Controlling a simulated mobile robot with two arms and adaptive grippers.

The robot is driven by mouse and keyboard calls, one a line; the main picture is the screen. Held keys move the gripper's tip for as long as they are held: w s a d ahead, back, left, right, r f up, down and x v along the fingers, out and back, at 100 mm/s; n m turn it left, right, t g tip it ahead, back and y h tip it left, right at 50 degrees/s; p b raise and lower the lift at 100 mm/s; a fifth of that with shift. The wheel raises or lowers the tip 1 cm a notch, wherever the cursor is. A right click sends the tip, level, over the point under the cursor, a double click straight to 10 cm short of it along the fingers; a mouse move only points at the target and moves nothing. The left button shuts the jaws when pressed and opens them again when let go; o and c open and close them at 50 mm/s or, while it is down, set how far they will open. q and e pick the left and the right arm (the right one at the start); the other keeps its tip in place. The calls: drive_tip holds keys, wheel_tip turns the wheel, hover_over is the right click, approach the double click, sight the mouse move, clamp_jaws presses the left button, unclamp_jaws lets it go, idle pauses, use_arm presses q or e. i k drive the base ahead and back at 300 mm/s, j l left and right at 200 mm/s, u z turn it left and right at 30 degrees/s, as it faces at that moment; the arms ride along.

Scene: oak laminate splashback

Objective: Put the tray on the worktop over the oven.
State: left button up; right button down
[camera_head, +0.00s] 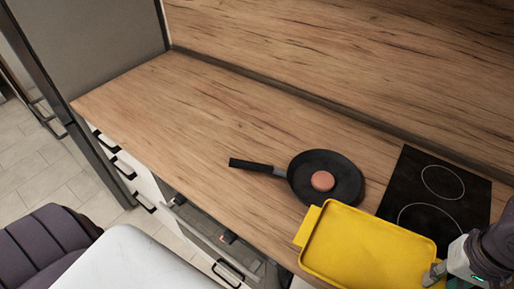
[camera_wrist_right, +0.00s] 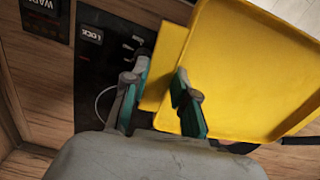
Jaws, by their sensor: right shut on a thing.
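The yellow tray (camera_head: 365,245) is at the lower right of the head view, overlapping the near edge of the hob and the worktop (camera_head: 200,110). I cannot tell whether it touches them. It holds nothing that I can see. My right gripper (camera_head: 438,272) is at its right end. In the right wrist view, the fingers (camera_wrist_right: 160,105) close on the handle of the tray (camera_wrist_right: 245,75). A dark appliance front (camera_head: 215,230) sits under the worktop's front edge; I cannot tell whether it is the oven. My left gripper is not in view.
A black pan (camera_head: 345,172) with a round reddish-brown item (camera_head: 322,181) in it stands just behind the tray, handle pointing left. The black hob (camera_head: 435,190) is to the right. The worktop left of the pan is clear. A white table (camera_head: 130,262) stands in front.

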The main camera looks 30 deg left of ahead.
sight(203, 142)
drive_tip(key=k+j+u, duration=0.2)
drive_tip(key=j, duration=0.35)
drive_tip(key=j+u, duration=0.2)
drive_tip(key=j, duration=0.35)
drive_tip(key=j+u, duration=0.2)
drive_tip(key=j, duration=0.35)
drive_tip(key=i+j+u, duration=0.2)
drive_tip(key=i, duration=0.2)
drive_tip(key=i+u, duration=0.25)
drive_tip(key=i, duration=0.1)
